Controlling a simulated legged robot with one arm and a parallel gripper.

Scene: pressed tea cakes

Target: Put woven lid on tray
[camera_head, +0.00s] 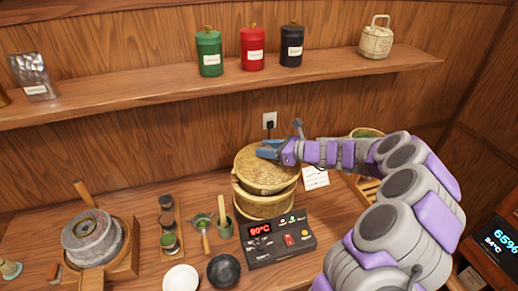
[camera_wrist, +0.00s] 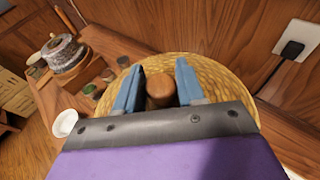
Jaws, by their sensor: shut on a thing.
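The round woven lid (camera_head: 262,176) is at the top of the woven steamer tray stack (camera_head: 262,207) at the back of the counter. The lid looks a little tilted and offset over the stack; I cannot tell whether its rim is fully seated. My gripper (camera_head: 268,151) reaches in from the right at the top of the lid. In the wrist view, the blue fingers of my gripper (camera_wrist: 158,76) are on either side of the brown wooden knob (camera_wrist: 160,92) of the lid (camera_wrist: 222,82). The lid hides the inside of the stack.
A control box (camera_head: 280,240) reading 90°C stands in front of the stack. A stone mill (camera_head: 92,238), a white dish (camera_head: 181,279) and a dark bowl (camera_head: 223,271) are to the left. A shelf (camera_head: 150,88) with canisters runs above. A white card (camera_head: 315,178) is at right.

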